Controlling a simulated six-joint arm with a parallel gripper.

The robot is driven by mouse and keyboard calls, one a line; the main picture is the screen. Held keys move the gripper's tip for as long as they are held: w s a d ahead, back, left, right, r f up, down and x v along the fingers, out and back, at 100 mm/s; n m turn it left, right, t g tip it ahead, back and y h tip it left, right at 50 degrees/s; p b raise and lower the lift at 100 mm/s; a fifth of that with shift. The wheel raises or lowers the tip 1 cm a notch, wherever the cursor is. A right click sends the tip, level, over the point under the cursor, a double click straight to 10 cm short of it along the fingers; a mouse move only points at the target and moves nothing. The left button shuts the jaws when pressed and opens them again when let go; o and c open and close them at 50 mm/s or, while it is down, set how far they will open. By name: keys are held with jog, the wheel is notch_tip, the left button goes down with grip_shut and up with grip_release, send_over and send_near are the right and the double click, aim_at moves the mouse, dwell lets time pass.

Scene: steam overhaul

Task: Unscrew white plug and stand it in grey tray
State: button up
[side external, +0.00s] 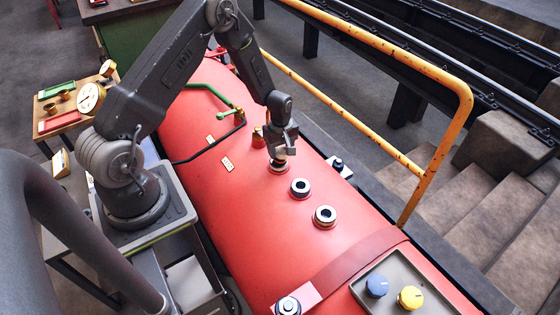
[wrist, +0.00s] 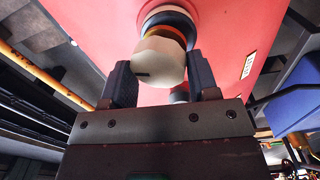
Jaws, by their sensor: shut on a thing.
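The white plug (wrist: 158,62) is between the two fingers of my gripper (wrist: 162,80) in the wrist view, its pale faceted head facing the camera. An orange band and a dark and pale ring show behind the head, at a boss on the red boiler. I cannot tell how far the plug is threaded in. In the side view my gripper (side external: 281,148) is shut and points down over the farthest of three bosses in a row, mostly hiding the plug. The grey tray (side external: 397,266) is at the lower right on the boiler, with a blue plug (side external: 377,286) and a yellow plug (side external: 410,297) standing in it.
Two open bosses (side external: 300,187) (side external: 325,216) stand between my gripper and the tray on the red boiler (side external: 235,205). A yellow handrail (side external: 440,135) rises at the right. A side table (side external: 62,118) stands at the left.

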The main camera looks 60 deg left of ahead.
jog(key=shift+d+r, duration=0.1)
jog(key=shift+r, duration=0.15)
jog(key=shift+r, duration=0.7)
jog(key=shift+s+r, duration=0.1)
jog(key=shift+r, duration=1.95)
